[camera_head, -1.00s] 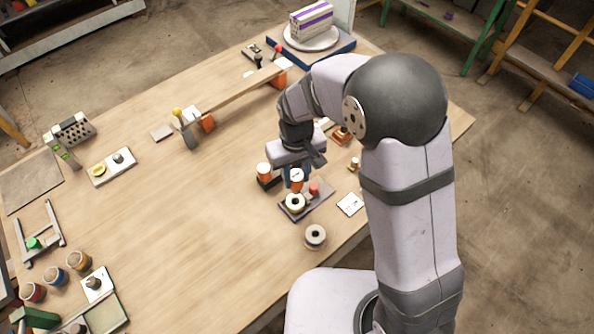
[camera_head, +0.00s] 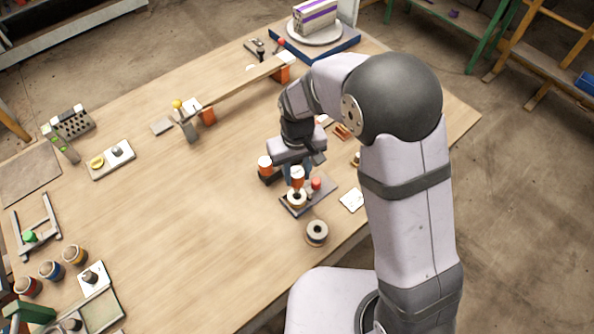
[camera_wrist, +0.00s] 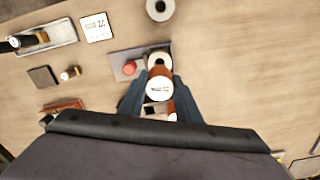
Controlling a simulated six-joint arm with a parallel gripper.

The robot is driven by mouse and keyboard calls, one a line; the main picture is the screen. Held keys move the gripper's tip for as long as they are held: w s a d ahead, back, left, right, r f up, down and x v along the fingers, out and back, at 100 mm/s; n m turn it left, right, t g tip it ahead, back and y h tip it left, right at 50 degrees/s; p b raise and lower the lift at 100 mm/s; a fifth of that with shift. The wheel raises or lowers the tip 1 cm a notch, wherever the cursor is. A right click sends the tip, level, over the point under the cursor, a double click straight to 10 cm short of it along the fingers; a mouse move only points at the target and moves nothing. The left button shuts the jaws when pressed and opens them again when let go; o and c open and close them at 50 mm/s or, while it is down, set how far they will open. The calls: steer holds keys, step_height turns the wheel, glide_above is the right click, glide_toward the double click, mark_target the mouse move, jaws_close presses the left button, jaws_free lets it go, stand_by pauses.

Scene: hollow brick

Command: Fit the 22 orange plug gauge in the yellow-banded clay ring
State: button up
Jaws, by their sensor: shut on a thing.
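My gripper (camera_head: 297,181) is shut on the orange plug gauge (camera_head: 298,185), which has a white top. That top, marked 22, faces the camera in the wrist view (camera_wrist: 160,88), between the dark fingers. A pale clay ring (camera_head: 297,199) lies on a grey plate (camera_head: 325,196), just in front of and below the plug. The ring also shows partly behind the plug in the wrist view (camera_wrist: 158,57). The plug's lower end is hidden, so I cannot tell whether it touches the ring. The ring's band is not clear.
A red knob (camera_head: 316,183) stands on the plate beside the ring. A second orange piece with a white top (camera_head: 265,163) stands left of the gripper. Another pale ring (camera_head: 316,232) lies nearer the front, and a white card (camera_head: 352,200) lies to the right. The table's middle left is clear.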

mark_target(297, 187)
steer(key=shift+f+b, duration=0.7)
steer(key=shift+f, duration=0.4)
steer(key=shift+f+b, duration=1.55)
steer(key=shift+f, duration=0.9)
stand_by(0.4)
steer(key=o, duration=1.2)
steer(key=shift+r+b, duration=0.85)
steer(key=shift+r, duration=2.85)
steer(key=shift+w, duration=0.1)
